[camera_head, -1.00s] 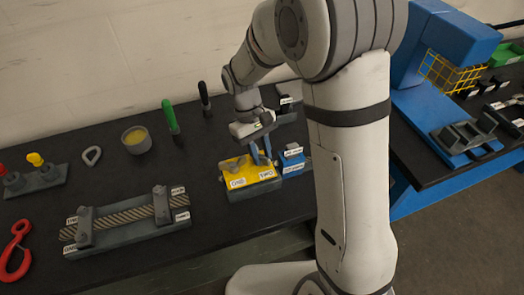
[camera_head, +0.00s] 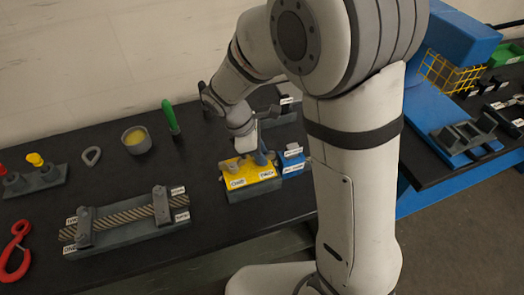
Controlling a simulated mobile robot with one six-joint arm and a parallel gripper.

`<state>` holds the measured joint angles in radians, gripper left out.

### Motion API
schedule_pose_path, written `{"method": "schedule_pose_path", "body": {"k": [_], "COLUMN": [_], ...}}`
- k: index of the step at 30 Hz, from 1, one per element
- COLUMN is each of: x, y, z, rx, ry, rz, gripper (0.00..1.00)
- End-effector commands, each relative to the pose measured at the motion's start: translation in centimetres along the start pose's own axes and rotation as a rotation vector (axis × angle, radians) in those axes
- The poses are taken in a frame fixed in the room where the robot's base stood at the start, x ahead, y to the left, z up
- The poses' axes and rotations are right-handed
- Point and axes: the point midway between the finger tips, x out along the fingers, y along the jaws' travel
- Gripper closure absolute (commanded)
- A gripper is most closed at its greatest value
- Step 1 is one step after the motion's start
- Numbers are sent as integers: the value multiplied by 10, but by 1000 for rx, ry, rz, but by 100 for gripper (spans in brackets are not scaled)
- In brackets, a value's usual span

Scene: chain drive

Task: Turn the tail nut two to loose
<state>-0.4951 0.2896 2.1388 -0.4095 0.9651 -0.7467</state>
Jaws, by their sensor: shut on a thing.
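The yellow block (camera_head: 240,174) stands on a dark base on the bench, with a ONE label (camera_head: 237,183) at its left and a TWO label (camera_head: 267,174) at its right. My gripper (camera_head: 262,157) points down at the TWO end of this block. It is shut on a small part there, which seems to be tail nut two; the fingers and the small picture hide it. How far the nut is turned cannot be seen. A blue block (camera_head: 292,164) with white labels stands just right of the yellow block.
A rope fixture (camera_head: 130,230) with two clamps lies at front left. A grey bowl (camera_head: 136,140), a green-handled tool (camera_head: 170,117) and a red hook (camera_head: 15,250) are on the bench. A blue machine (camera_head: 450,40) stands at right. Black bench top is free around the bowl.

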Motion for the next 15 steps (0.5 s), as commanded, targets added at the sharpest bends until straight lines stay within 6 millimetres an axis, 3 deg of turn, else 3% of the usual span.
{"method": "schedule_pose_path", "body": {"k": [15], "x": [2], "y": [-2], "z": [0], "rx": [-403], "ry": [0], "rz": [161], "gripper": [98]}}
